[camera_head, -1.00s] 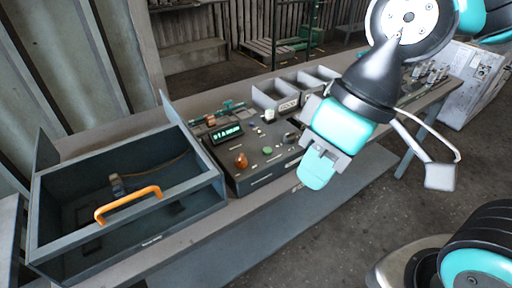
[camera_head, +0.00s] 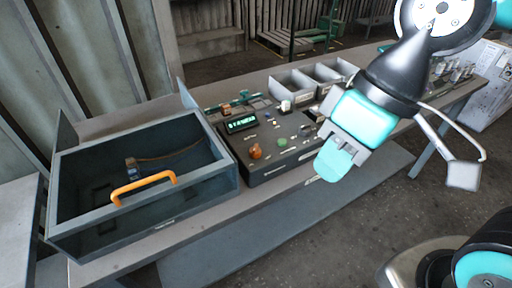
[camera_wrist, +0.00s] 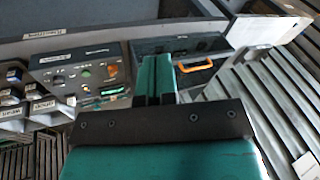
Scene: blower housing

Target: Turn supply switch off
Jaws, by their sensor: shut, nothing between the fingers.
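The dark control box (camera_head: 262,173) stands on the bench in the head view, with a lit green display (camera_head: 241,122), an orange knob (camera_head: 255,151), a green button (camera_head: 282,142) and several small controls. I cannot tell which control is the supply switch. My gripper (camera_head: 333,162) is shut and empty, in front of and above the box's right end, apparently apart from it. It hides part of that end. In the wrist view, my gripper's fingers (camera_wrist: 156,75) are closed together, with the control box (camera_wrist: 82,72) to their left.
An open grey bin (camera_head: 215,193) with an orange handle (camera_head: 143,187) stands left of the box, holding a small part with a cable. Grey compartments (camera_head: 293,83) stand behind the box. The bench (camera_head: 115,258) has a narrow bare front edge.

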